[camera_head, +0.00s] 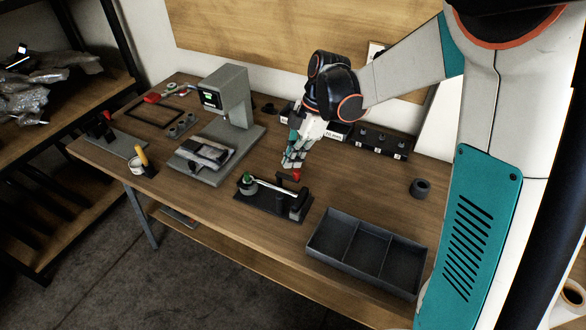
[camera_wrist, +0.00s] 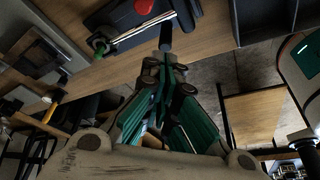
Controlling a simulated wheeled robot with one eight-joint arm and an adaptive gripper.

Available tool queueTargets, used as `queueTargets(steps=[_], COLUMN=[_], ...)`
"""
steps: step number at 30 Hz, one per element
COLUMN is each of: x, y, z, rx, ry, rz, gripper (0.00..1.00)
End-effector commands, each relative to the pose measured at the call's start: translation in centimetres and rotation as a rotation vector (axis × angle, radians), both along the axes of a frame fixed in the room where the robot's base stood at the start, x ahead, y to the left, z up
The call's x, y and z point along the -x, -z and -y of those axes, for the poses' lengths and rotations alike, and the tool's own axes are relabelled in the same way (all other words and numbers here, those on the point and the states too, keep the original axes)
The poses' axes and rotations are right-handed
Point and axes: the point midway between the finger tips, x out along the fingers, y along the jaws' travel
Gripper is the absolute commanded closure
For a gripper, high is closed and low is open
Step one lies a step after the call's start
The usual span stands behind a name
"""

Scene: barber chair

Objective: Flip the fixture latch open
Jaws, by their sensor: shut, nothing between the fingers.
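The fixture (camera_head: 272,206) is a low black base on the wooden table. A bright bar (camera_head: 277,188) lies along it, with a green knob (camera_head: 248,178) at its left end. A red knob (camera_head: 296,176) sits near its right end; I cannot tell for certain whether it is the latch handle. My gripper (camera_head: 290,163) is shut and empty, just behind the red knob. In the wrist view the red knob (camera_wrist: 145,6), green knob (camera_wrist: 101,46) and bar (camera_wrist: 142,34) are at the top, beyond my shut fingertips (camera_wrist: 164,68). Contact with the fixture cannot be told.
A grey divided tray (camera_head: 337,232) stands right of the fixture. A grey press-like machine (camera_head: 228,105) stands to the left, a black ring (camera_head: 420,188) to the right. Black blocks (camera_head: 381,143) line the back. Some bare tabletop lies right of my gripper.

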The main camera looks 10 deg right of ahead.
Motion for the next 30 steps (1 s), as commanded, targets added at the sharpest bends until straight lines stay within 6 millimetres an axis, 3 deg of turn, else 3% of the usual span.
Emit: queueTargets(steps=[6,22,30], x=[-0.5,-0.6,1.1], y=[-1.6,-1.7,-3.9], z=[0.2,0.3,0.8], rx=[0.000,0.000,0.034], ry=[-0.001,0.001,0.158], rz=[0.000,0.001,0.010], gripper=[1.00,1.00,1.00])
